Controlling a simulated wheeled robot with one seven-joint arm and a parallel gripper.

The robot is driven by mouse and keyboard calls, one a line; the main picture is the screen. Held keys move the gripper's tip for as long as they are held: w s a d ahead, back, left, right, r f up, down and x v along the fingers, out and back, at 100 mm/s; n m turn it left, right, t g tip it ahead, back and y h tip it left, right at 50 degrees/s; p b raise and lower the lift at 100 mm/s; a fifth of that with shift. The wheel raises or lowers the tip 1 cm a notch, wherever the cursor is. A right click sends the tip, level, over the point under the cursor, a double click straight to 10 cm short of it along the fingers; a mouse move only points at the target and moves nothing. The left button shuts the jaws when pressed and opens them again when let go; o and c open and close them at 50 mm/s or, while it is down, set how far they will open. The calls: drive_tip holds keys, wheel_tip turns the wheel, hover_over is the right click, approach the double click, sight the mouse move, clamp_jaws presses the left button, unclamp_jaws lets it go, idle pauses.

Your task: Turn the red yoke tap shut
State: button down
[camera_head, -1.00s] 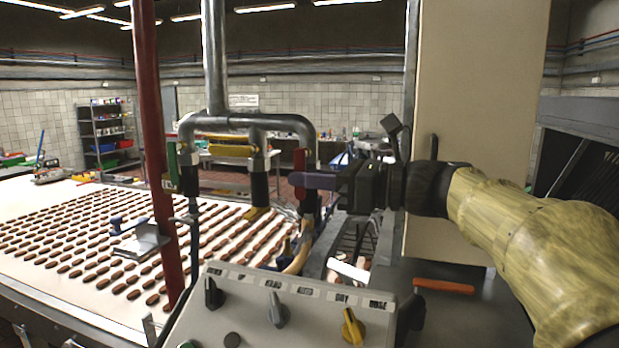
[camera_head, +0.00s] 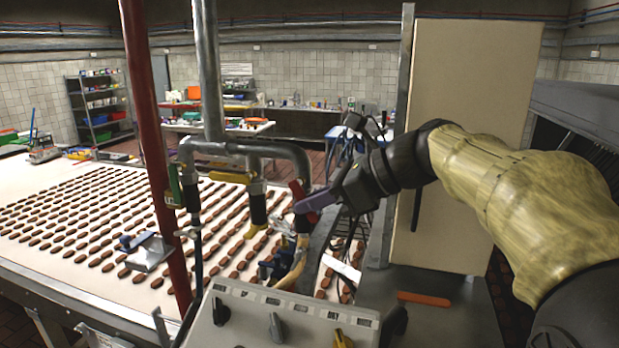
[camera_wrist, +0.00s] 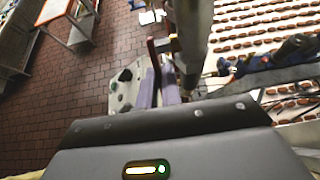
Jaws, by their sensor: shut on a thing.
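The red tap handle (camera_head: 297,190) sits on the right-hand drop of a grey pipe yoke (camera_head: 240,147) and leans slightly to the left at its top. My gripper (camera_head: 308,203) reaches it from the right, slanting down to the left. Its purple fingers are shut on the red handle and hide its lower part. In the wrist view the red handle (camera_wrist: 152,52) stands out beyond my fingertips (camera_wrist: 160,75), beside the pipe. A yellow handle (camera_head: 228,177) lies crosswise on the middle drop, and a green handle (camera_head: 174,185) is upright on the left one.
A red post (camera_head: 150,130) stands left of the yoke. A control panel with knobs (camera_head: 280,318) is below. A tall cream panel (camera_head: 470,110) stands behind my arm. A conveyor (camera_head: 40,262) with rows of brown pieces fills the left.

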drive_tip(key=h+p, duration=0.1)
drive_tip(key=r+g+h, duration=0.1)
drive_tip(key=shift+d+r+h+p, duration=0.2)
drive_tip(key=shift+h+p, duration=0.1)
drive_tip(key=shift+p, duration=0.05)
drive_tip(key=h, duration=0.1)
drive_tip(key=g+h, duration=0.1)
drive_tip(key=shift+r+h, duration=0.3)
drive_tip(key=h, duration=0.2)
drive_tip(key=r+g+h, duration=0.1)
drive_tip(key=h, duration=0.1)
drive_tip(key=shift+r+g+h, duration=0.2)
drive_tip(key=shift+g+h, duration=0.1)
drive_tip(key=shift+s+r+g+h, duration=0.1)
drive_tip(key=shift+r+g+h, duration=0.2)
drive_tip(key=shift+h, duration=0.4)
drive_tip(key=c, duration=1.9)
unclamp_jaws()
drive_tip(key=shift+a, duration=0.1)
drive_tip(key=shift+f, duration=0.15)
